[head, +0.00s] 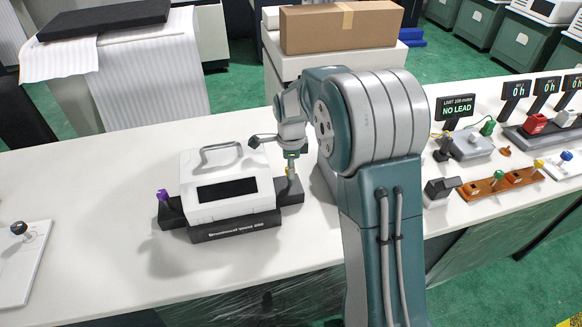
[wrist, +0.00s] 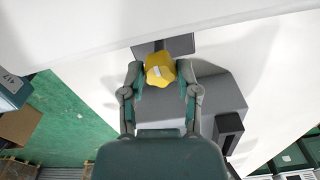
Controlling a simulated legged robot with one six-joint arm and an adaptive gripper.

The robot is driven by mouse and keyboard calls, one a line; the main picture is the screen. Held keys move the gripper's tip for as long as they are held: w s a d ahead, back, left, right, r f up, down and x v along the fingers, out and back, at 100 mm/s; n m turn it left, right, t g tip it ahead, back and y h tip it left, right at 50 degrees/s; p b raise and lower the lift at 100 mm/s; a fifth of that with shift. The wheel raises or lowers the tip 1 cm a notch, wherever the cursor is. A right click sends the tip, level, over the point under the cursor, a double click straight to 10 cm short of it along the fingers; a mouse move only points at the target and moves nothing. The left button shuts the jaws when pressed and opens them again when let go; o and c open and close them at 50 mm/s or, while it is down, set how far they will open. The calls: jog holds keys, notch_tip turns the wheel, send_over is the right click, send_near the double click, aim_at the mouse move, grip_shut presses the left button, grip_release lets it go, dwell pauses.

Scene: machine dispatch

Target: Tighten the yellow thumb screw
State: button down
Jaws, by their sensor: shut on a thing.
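The yellow thumb screw (wrist: 160,68) has a faceted head with a small pale mark on top, and it fills the space between my fingers in the wrist view. My gripper (wrist: 163,80) is shut on it, one finger at each side. In the head view my gripper (head: 291,166) points down at the right end of the dark base (head: 235,228). Only a little yellow shows there under the fingers. The white instrument (head: 225,185) with a grey handle and black window sits on this base. A purple thumb screw (head: 163,196) stands at the base's left end.
A white plate with a dark knob (head: 18,228) lies at the far left. Right of my arm stand a NO LEAD sign (head: 458,107), a brown block with coloured knobs (head: 500,184) and several small fixtures. The white bench (head: 110,270) is clear around the instrument's left and front.

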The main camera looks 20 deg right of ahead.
jog(key=shift+m, duration=1.1)
jog(key=shift+c, duration=1.7)
grip_release()
jog(key=shift+w+a, duration=0.1)
notch_tip(320, 180, up, 12)
